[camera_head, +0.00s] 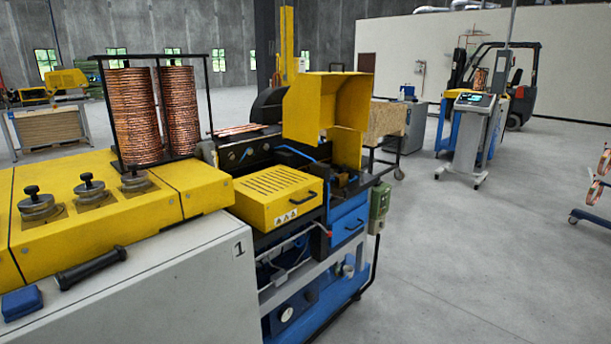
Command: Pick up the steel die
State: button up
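No part of my gripper shows in this view. Three round grey metal pieces with black knobs sit in a row on the yellow machine top at the left: a left one (38,206), a middle one (91,190) and a right one (134,181). They look like steel dies or clamps, but I cannot tell which one is the steel die. Each sits upright, and the left and middle ones are on darker square patches.
A black cylindrical tool (92,268) and a small blue block (22,303) lie on the white cabinet top (150,275). A rack of copper coils (133,115) stands behind. A yellow-and-blue machine (283,195) adjoins at right. The grey floor (470,260) at right is open.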

aim_at(90, 192)
jog(key=k+l+u, duration=0.1)
jog(key=u, duration=1.45)
jog(key=k+j, duration=0.05)
jog(key=j, duration=0.05)
